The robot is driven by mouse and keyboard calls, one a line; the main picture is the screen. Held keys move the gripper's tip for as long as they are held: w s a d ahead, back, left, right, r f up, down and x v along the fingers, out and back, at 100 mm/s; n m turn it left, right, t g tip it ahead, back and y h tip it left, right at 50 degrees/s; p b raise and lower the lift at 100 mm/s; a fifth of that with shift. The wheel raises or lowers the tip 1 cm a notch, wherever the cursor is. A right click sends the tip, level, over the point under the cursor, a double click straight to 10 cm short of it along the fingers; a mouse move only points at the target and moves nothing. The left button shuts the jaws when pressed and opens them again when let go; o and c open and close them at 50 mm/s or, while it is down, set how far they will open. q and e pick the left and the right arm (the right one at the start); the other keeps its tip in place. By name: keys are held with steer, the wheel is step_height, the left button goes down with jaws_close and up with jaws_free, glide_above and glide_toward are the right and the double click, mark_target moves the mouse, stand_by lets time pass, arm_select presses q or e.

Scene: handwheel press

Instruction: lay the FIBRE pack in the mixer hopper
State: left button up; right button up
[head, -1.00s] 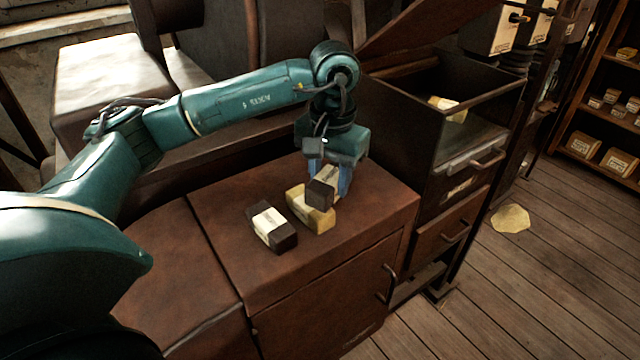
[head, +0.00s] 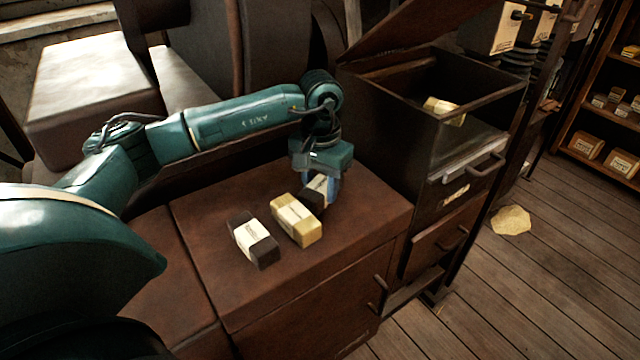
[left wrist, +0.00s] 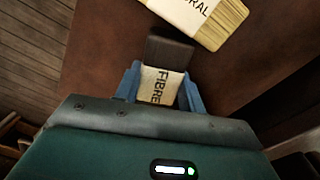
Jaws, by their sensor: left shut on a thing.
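My left gripper (head: 320,182) is shut on the FIBRE pack (head: 316,196), a dark block with a pale label. In the left wrist view, the FIBRE pack (left wrist: 162,84) sits between the blue fingers of my left gripper (left wrist: 161,88), its label readable. It is above or at the brown cabinet top, just behind a yellow pack; the exact gap below it cannot be told. The mixer hopper (head: 405,94) is the dark open-topped bin to the right, its lid raised. A yellowish pack (head: 444,108) shows inside it. My right gripper is not in view.
A yellow pack (head: 297,221) and a dark pack with a white label (head: 253,241) lie on the cabinet top (head: 350,235). The yellow one also shows in the left wrist view (left wrist: 205,18). Shelves with boxes (head: 600,150) stand at far right.

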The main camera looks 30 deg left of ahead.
arm_select(q)
steer(key=shift+f, duration=0.35)
steer(key=o, duration=1)
